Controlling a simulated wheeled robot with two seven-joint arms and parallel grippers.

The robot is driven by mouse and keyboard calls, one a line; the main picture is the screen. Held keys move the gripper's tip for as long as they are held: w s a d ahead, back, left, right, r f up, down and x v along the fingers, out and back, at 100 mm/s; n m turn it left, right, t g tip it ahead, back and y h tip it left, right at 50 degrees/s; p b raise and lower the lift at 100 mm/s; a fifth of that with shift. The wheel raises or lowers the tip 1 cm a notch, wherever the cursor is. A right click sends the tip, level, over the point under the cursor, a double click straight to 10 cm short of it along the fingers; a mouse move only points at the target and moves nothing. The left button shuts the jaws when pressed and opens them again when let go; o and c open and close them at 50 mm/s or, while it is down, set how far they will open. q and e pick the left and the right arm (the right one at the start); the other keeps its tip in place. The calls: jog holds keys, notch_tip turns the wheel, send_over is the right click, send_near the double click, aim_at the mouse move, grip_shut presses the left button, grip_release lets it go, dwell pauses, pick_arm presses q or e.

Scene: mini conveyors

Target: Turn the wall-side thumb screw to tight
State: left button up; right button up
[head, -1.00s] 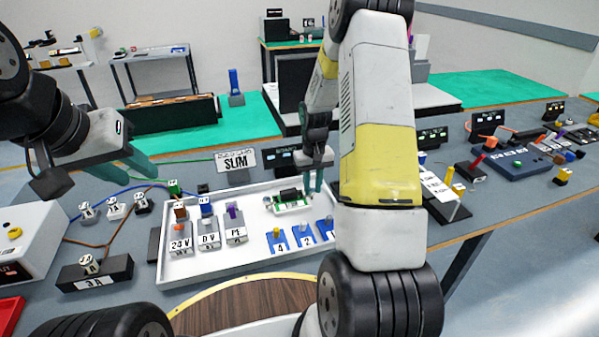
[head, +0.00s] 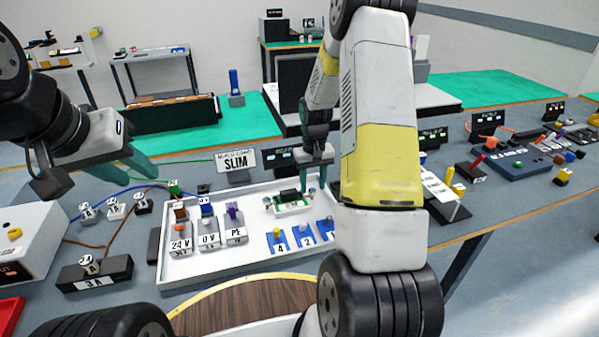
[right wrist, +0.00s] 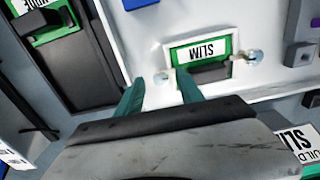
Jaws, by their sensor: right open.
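A small white module marked SLIM with a green and black part stands in the white tray, seen in the head view (head: 292,204) and the right wrist view (right wrist: 203,50). A silver thumb screw (right wrist: 161,78) is at its left end in the right wrist view, another (right wrist: 254,56) at its right end. I cannot tell for certain which is wall-side. My right gripper (right wrist: 160,80) is open, its teal fingers on either side of the left-hand screw; contact is not clear. In the head view it (head: 315,186) is above the module's right end. My left gripper (head: 138,170) is open and empty, left of the tray.
The tray (head: 205,268) also holds terminal blocks (head: 208,232) and blue numbered blocks (head: 303,238). A SLIM sign (head: 237,160) and a small display (head: 284,158) stand behind it. A black block (head: 95,272) and cables lie to the left.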

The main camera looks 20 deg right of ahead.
aim_at(312, 190)
notch_tip(312, 190, up, 7)
jog(key=shift+f, duration=0.15)
jog(key=s+a+r+t, duration=0.25)
jog(key=s+r, duration=0.25)
jog(key=r, duration=0.4)
jog(key=s+a+r+t, duration=0.1)
jog(key=s+a+r, duration=0.2)
jog(key=s+r, duration=0.35)
jog(key=s+a+r+t+y, duration=0.2)
jog(key=s+a+r, duration=0.2)
jog(key=s+r, duration=0.3)
jog(key=s, duration=0.5)
jog(key=shift+s+r+t, duration=0.15)
jog(key=shift+s+t, duration=0.2)
